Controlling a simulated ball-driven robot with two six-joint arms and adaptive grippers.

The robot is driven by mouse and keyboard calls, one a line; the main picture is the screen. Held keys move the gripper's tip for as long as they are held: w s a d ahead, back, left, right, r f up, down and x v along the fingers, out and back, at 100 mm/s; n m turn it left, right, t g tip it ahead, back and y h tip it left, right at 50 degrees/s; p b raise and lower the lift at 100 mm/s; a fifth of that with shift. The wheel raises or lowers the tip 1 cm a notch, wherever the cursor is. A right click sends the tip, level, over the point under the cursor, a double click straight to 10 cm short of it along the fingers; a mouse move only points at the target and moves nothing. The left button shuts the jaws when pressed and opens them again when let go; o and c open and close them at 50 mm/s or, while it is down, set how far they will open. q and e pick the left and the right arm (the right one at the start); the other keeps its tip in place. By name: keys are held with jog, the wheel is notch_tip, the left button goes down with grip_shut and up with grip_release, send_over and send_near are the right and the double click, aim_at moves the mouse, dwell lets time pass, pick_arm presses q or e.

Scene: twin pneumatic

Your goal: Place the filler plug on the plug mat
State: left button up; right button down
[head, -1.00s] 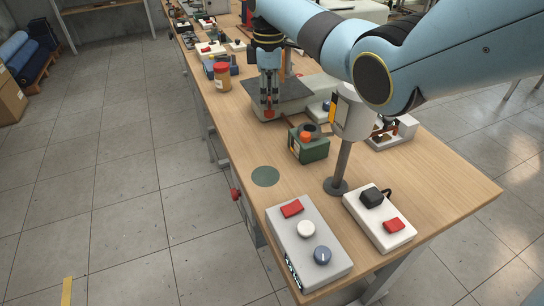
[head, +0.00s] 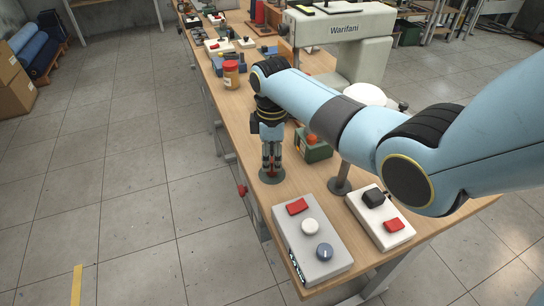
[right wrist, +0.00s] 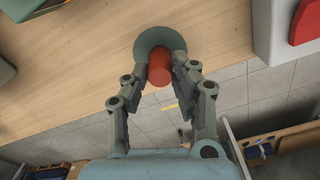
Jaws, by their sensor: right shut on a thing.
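The filler plug is a small red cylinder; in the right wrist view the plug (right wrist: 159,71) stands between my right fingertips. The plug mat (head: 262,177) is a dark green disc near the left edge of the bench, and it also shows behind the plug in the right wrist view (right wrist: 147,44). My right gripper (head: 271,167) points down over the mat, shut on the plug. The fingers hide much of the plug in the head view, and I cannot tell if it touches the mat. My left gripper is not in view.
A grey control box (head: 312,243) with a red switch and knobs stands in front of the mat. A white box (head: 380,220) is to its right. A green block (head: 318,152) with an orange top and an orange jar (head: 231,74) stand farther back.

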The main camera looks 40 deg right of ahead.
aim_at(272, 160)
jog(key=c, duration=1.1)
grip_release()
jog(key=shift+o, duration=0.2)
notch_tip(272, 160, up, 12)
jog(key=p, duration=0.1)
